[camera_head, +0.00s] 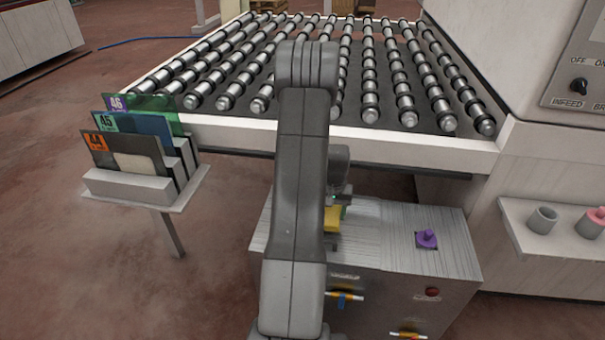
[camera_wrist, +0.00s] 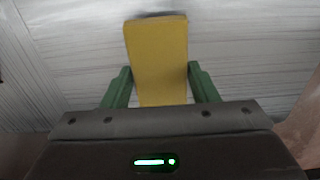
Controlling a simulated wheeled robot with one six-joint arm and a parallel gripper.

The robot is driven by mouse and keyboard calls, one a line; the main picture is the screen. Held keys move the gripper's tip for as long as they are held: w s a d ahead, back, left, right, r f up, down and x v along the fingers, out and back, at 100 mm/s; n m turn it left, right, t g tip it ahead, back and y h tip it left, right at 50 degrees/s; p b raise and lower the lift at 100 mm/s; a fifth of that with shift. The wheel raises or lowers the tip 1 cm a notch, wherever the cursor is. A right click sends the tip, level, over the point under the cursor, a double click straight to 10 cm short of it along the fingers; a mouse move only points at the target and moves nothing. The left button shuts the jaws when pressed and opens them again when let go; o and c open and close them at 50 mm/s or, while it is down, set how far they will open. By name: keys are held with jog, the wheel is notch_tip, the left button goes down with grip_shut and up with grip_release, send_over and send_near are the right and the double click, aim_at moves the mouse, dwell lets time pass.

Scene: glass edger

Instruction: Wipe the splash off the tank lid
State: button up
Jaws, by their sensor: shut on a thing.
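The tank lid (camera_head: 400,245) is a brushed-metal top on the box below the roller table, partly hidden by my arm. In the wrist view the lid (camera_wrist: 75,50) fills the background. My gripper (camera_wrist: 160,78) has green fingers, shut on the sides of a yellow block (camera_wrist: 158,45) that looks like a sponge. In the head view the yellow block (camera_head: 331,219) shows beside my arm, over the lid; I cannot tell if it touches. A dark patch shows at its far edge in the wrist view, perhaps shadow. I cannot make out a splash.
A purple knob (camera_head: 427,239) stands on the lid's right part. The roller table (camera_head: 400,142) overhangs behind. A rack (camera_head: 130,187) with numbered plates stands left. A side shelf (camera_head: 545,240) at right holds a grey cup (camera_head: 542,219) and a pink-topped one (camera_head: 592,222).

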jog(key=shift+r+p, duration=1.35)
jog(key=shift+r, duration=1.4)
